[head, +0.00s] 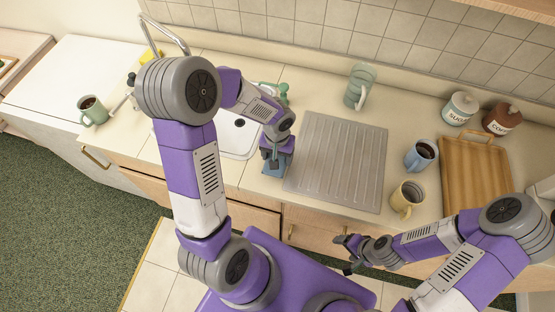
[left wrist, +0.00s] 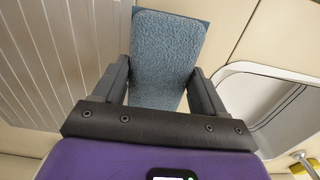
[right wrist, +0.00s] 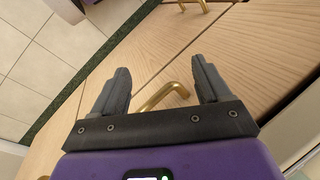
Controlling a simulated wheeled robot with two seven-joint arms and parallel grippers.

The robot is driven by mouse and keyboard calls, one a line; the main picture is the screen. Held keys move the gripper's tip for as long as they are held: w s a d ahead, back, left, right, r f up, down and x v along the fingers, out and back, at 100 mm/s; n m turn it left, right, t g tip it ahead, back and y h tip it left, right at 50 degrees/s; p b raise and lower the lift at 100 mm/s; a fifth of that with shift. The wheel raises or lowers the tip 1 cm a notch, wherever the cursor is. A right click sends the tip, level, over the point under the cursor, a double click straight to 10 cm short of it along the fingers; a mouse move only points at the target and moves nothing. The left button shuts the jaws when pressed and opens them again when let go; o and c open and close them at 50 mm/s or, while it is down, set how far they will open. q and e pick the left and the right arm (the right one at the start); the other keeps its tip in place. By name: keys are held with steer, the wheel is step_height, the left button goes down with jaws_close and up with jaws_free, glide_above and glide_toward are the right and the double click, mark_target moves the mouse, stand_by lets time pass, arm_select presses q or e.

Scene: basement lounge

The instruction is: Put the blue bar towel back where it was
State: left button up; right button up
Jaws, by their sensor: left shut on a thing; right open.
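The blue bar towel (head: 277,166) is at the counter, between the sink and the ribbed metal drainboard. In the left wrist view the towel (left wrist: 165,60) is a folded blue-grey terry piece between the fingers. My left gripper (head: 275,152) is shut on it, pointing down. Whether the towel touches the counter cannot be told. My right gripper (head: 350,254) is open and empty in front of the cabinet fronts. In the right wrist view, a brass handle (right wrist: 165,95) shows beyond the open fingers (right wrist: 157,85).
The drainboard (head: 340,160) lies right of the sink (head: 238,138). A blue mug (head: 420,155), a yellow mug (head: 406,197), a wooden tray (head: 472,180) and two canisters are to the right. A green mug (head: 92,110) stands far left.

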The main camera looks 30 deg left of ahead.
arm_select(q)
step_height(320, 180, down, 3)
steer(key=shift+r, duration=0.15)
steer(key=shift+b, duration=0.3)
steer(key=shift+f, duration=0.3)
steer(key=o, duration=1)
steer(key=shift+r, duration=0.1)
steer(key=shift+r, duration=0.1)
